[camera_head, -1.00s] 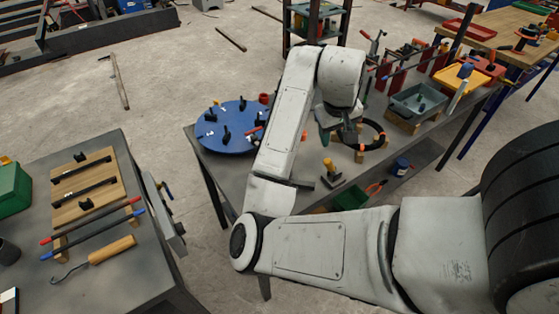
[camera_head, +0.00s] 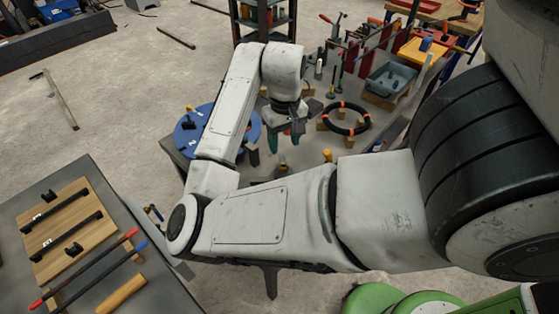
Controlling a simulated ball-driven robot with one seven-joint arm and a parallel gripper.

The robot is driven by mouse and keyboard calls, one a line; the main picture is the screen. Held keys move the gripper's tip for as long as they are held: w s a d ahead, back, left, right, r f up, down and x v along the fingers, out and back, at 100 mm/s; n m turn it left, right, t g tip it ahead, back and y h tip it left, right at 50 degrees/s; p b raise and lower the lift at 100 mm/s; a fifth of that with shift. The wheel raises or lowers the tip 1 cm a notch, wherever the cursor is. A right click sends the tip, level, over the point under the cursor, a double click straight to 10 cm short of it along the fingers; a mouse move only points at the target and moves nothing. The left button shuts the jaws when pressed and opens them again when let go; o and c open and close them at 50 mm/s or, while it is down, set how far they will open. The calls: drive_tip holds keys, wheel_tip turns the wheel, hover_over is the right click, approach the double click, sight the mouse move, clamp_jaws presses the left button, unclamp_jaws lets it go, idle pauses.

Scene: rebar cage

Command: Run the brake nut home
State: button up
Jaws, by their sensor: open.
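I cannot make out the brake nut for certain in the head view. A round blue plate (camera_head: 187,133) with black knobs lies on the grey far table, partly hidden behind my arm. My gripper (camera_head: 284,146) is open and points down over that table, right of the blue plate. Its green-tinted fingers look empty and above the tabletop. A black ring with orange bands (camera_head: 363,126) lies on wooden blocks to the right of my gripper.
A grey bin (camera_head: 388,81) and a row of upright tools stand at the far table's back right. A near-left table (camera_head: 150,262) holds a wooden board (camera_head: 58,232) with black bars, red and blue rods and a wooden handle.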

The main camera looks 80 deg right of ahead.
sight(283, 165)
wheel_tip(283, 165, down, 8)
drive_tip(key=shift+f+b, duration=0.2)
drive_tip(key=shift+b, duration=0.95)
drive_tip(key=shift+c, duration=0.3)
clamp_jaws()
drive_tip(key=shift+m, duration=0.3)
